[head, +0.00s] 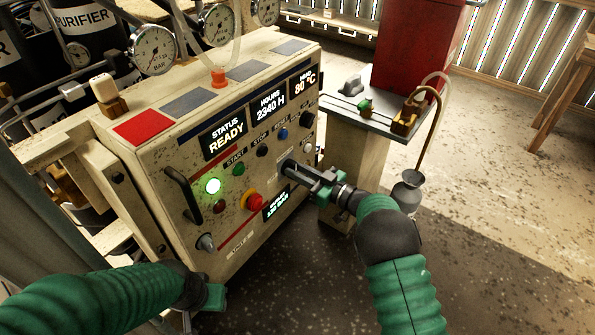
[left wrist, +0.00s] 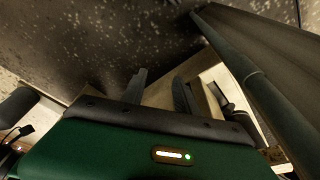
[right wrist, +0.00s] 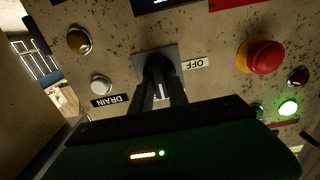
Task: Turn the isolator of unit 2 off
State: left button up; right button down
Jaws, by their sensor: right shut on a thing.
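The compressor's cream panel (head: 190,213) carries a dark rotary switch on a square dark plate (right wrist: 170,52). An OFF label (right wrist: 195,63) sits beside the switch in the right wrist view. My right gripper (head: 290,168) reaches the panel from the right and is shut on the switch handle; its fingers (right wrist: 160,85) hide most of the handle, so its exact angle is unclear. No unit number is readable. My left gripper (head: 214,297) is low, below and in front of the panel; the left wrist view shows its fingers (left wrist: 161,92) apart with nothing between them.
A red emergency button (head: 251,201), a lit green lamp (head: 213,186) and a black pull handle (head: 182,194) stand out from the panel. The display (head: 225,137) reads READY. A small bench (head: 375,118) with fittings stands at the right. Open floor lies at lower right.

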jog(key=shift+s+a+f+n+p, duration=0.15)
jog(key=shift+n+p, duration=0.55)
jog(key=shift+n, duration=2.25)
jog(key=shift+s+f+n+p, duration=0.15)
jog(key=shift+n+p, duration=0.55)
jog(key=shift+n, duration=2.3)
jog(key=shift+s+a+f+n+p, duration=0.2)
jog(key=shift+n+p, duration=0.5)
jog(key=shift+n, duration=2.25)
jog(key=shift+w+d+f, duration=0.1)
jog(key=shift+w, duration=0.05)
jog(key=c, duration=1.3)
grip_release()
jog(key=shift+r, duration=0.2)
